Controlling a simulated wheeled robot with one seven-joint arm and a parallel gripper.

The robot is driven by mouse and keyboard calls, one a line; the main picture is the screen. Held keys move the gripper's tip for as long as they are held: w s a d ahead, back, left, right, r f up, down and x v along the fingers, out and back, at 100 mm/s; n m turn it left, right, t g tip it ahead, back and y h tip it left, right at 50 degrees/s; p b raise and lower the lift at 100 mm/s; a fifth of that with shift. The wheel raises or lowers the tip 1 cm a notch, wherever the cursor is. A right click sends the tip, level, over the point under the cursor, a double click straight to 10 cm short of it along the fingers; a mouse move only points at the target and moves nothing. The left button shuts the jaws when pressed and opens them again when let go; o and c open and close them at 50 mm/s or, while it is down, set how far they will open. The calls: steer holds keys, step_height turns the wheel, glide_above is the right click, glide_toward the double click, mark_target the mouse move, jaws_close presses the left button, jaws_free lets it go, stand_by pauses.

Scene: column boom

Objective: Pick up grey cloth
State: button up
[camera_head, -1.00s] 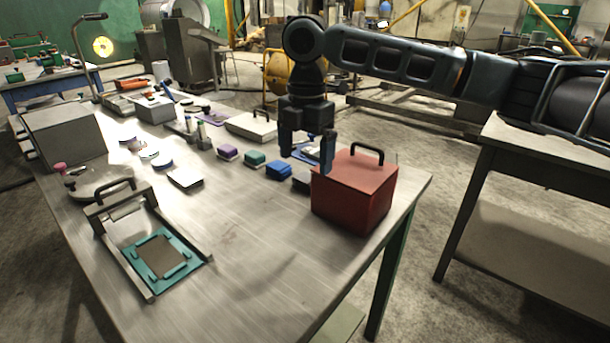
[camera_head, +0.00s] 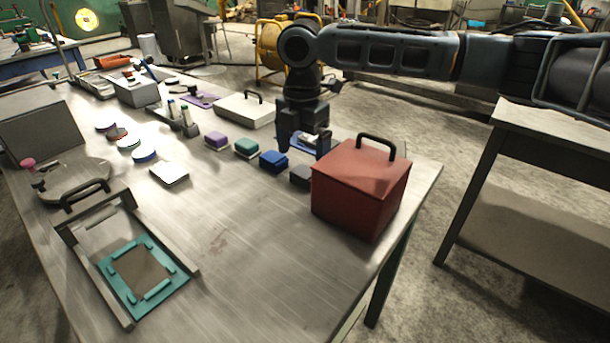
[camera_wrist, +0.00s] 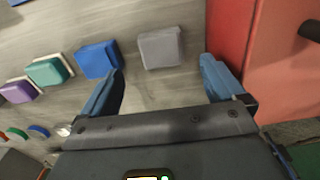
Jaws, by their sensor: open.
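The grey cloth (camera_wrist: 161,48) is a small folded block on the table. In the wrist view it lies ahead of and between my two blue fingertips, apart from both. In the head view the grey cloth (camera_head: 301,176) shows as a dark block just left of the red box, below my gripper. My gripper (camera_head: 306,148) is above the table, open and empty; it also shows in the wrist view (camera_wrist: 162,80). Its right finger is close to the red box's side in the wrist view.
A red lidded box (camera_head: 358,195) stands right beside the grey cloth. Blue (camera_head: 273,161), green (camera_head: 246,148) and purple (camera_head: 216,140) cloths lie in a row to its left. A white case (camera_head: 244,110) lies behind.

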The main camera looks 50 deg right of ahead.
mark_target(305, 171)
steer(key=shift+s+d+f, duration=0.1)
steer(key=shift+d+f, duration=0.05)
steer(key=shift+f, duration=1.3)
steer(key=shift+s+d+f, duration=0.1)
steer(key=shift+f, duration=1.3)
steer(key=c, duration=1)
steer(key=shift+c, duration=0.2)
steer(key=shift+r, duration=0.1)
step_height(305, 171, up, 10)
steer(key=shift+f, duration=0.1)
